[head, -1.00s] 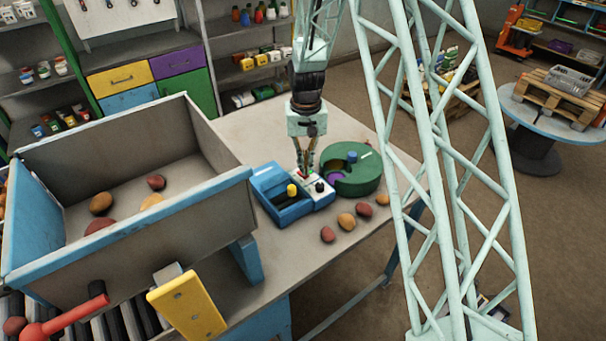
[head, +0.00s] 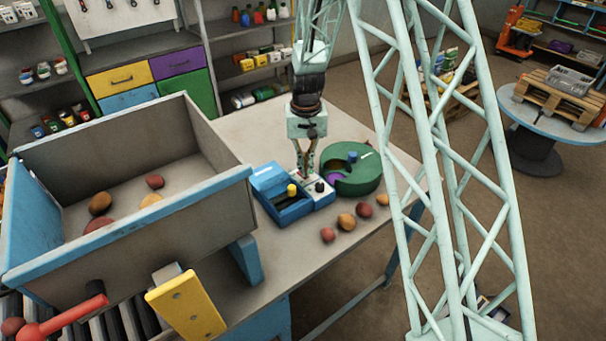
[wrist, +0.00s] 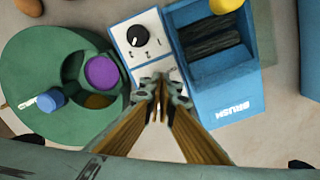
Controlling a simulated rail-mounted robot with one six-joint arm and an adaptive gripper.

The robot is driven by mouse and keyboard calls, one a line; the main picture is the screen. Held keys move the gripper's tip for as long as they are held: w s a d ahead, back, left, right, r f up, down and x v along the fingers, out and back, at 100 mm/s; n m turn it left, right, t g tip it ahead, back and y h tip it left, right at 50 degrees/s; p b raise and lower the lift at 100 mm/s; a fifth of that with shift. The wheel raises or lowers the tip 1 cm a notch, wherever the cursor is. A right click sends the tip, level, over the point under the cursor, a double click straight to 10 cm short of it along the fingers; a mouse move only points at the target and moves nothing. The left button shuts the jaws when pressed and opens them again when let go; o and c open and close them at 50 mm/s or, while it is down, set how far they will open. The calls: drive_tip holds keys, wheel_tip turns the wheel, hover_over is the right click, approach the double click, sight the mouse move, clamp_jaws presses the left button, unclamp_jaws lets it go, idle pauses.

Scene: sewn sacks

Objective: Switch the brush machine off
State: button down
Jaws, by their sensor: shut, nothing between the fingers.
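The brush machine (head: 290,212) is a blue box on the table, labelled BRUSH in the wrist view (wrist: 232,95). A black dial (wrist: 137,36) sits on the panel in the wrist view. My gripper (head: 306,176) points down over the back end of the panel. Its fingertips (wrist: 160,88) are together and empty, at or just above the panel's end. They hide whatever is under them; I cannot tell whether they touch.
Several potato-like lumps (head: 346,222) lie along the table's front edge. A large grey and blue bin (head: 180,215) stands to the left. The table behind is clear.

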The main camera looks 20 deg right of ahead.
drive_tip(key=shift+f, duration=0.3)
drive_tip(key=shift+r, duration=0.2)
idle(0.3)
drive_tip(key=shift+r+p, duration=1.15)
drive_tip(key=shift+r, duration=2.15)
